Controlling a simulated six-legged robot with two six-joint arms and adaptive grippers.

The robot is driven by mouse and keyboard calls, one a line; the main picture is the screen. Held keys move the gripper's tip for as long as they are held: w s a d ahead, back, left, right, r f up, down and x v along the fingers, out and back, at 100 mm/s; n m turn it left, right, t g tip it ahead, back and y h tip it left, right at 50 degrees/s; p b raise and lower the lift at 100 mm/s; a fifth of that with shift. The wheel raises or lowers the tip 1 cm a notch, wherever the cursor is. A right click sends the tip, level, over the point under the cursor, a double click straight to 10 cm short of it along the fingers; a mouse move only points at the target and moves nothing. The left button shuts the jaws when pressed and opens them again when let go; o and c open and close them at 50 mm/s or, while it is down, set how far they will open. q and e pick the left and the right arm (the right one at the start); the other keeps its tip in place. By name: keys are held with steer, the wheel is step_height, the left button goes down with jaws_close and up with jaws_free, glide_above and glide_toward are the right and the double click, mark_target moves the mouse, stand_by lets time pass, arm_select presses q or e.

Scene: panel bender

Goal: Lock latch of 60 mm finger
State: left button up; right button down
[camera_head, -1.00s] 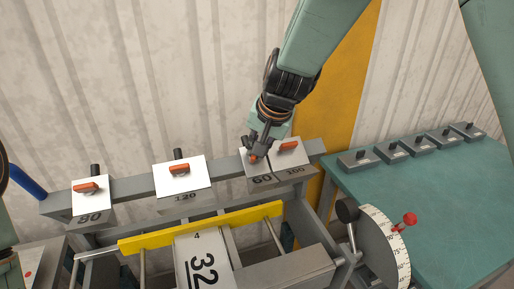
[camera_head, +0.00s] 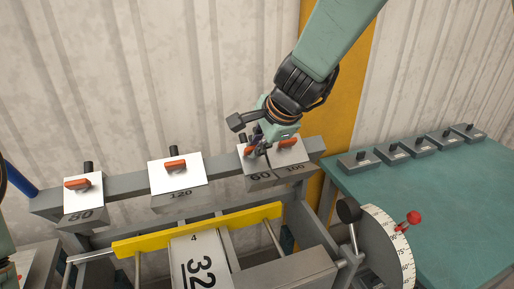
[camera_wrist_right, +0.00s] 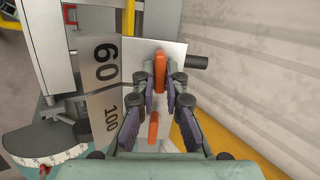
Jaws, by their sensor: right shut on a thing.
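The 60 mm finger (camera_head: 259,176) is a block with a pale top, marked 60, on the grey beam. My right gripper (camera_head: 256,146) is over its top, shut on its orange latch (camera_head: 249,151). In the right wrist view the latch (camera_wrist_right: 159,70) stands between the fingertips (camera_wrist_right: 160,86). It lies roughly in line with the orange latch (camera_wrist_right: 153,127) of the 100 finger beside it. The fingers hide part of the 60 latch in the head view. My left gripper is not in view.
The 100 finger (camera_head: 294,164) sits directly right of the 60, close to my gripper. The 120 finger (camera_head: 178,192) and 80 finger (camera_head: 82,211) are farther left, with gaps between. A yellow bar (camera_head: 200,230) runs in front. A teal table (camera_head: 430,200) stands right.

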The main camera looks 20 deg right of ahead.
steer(key=shift+w+r+m, duration=0.1)
steer(key=shift+r+m, duration=0.1)
steer(key=shift+m, duration=0.4)
steer(key=c, duration=1.7)
jaws_free()
steer(key=o, duration=0.3)
steer(key=shift+s+a, duration=0.1)
steer(key=shift+s, duration=0.15)
steer(key=shift+w, duration=0.1)
steer(key=shift+r, duration=0.3)
steer(key=v, duration=0.7)
steer(key=shift+s+f, duration=0.15)
steer(key=shift+s, duration=0.05)
